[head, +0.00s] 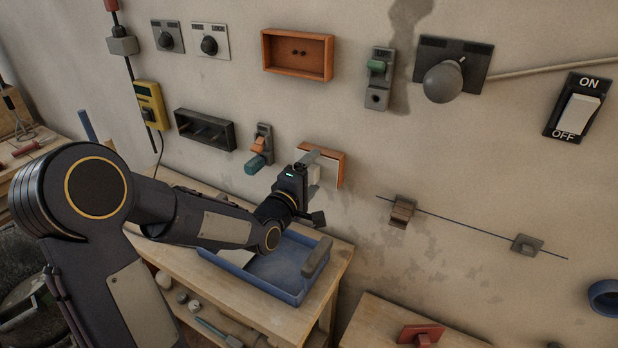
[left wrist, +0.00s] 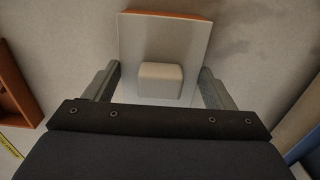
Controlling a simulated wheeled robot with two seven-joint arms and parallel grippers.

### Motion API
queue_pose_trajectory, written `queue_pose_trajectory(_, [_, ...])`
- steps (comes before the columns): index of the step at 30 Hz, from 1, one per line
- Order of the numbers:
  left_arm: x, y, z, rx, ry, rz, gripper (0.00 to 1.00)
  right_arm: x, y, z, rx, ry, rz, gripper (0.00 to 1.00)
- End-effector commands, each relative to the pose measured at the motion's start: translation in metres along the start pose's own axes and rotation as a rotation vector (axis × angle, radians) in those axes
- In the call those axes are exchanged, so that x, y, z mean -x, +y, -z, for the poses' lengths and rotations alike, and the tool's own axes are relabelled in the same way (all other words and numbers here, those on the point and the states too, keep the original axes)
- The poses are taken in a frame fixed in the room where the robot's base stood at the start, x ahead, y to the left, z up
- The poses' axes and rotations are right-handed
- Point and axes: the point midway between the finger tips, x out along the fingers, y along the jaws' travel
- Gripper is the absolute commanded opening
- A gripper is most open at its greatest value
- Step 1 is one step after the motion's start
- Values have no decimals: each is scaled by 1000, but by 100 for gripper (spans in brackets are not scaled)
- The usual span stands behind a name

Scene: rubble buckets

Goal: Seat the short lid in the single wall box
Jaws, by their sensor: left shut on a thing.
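The short lid (left wrist: 165,45) is a pale plate with a block-shaped knob (left wrist: 160,80), seen face-on in the left wrist view. My left gripper (head: 313,174) is shut on the lid, with its fingers (left wrist: 160,88) either side of the knob. In the head view, the gripper is at the small orange wall box (head: 341,163), and the pale lid (head: 327,171) shows in front of it. A strip of orange box rim (left wrist: 170,14) shows above the lid in the left wrist view. The gripper hides much of the box, and I cannot tell whether the lid is seated.
A larger open orange box (head: 297,75) hangs above, and a dark wall tray (head: 204,130) is at left. A blue tray (head: 270,270) sits on the bench below.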

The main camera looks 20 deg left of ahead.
Motion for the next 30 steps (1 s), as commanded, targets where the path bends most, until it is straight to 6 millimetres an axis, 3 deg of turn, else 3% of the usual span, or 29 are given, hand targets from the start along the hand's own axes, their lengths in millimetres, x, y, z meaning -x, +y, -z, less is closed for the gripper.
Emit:
queue_pose_trajectory(14, [-6,1,0,0,1,-1,32,-1,0,-1,0,0,0,50])
queue_pose_trajectory(15, [-6,1,0,0,0,-1,81,-1,0,-1,0,0,0,50])
queue_pose_trajectory(18, [-6,0,0,0,0,-1,94,-1,0,-1,0,0,0,50])
queue_pose_trajectory(20, [-5,0,0,0,0,-1,100,-1,0,-1,0,0,0,50])
queue_pose_trajectory(30, [5,0,1,-2,1,-2,100,-4,2,-2,0,0,0,50])
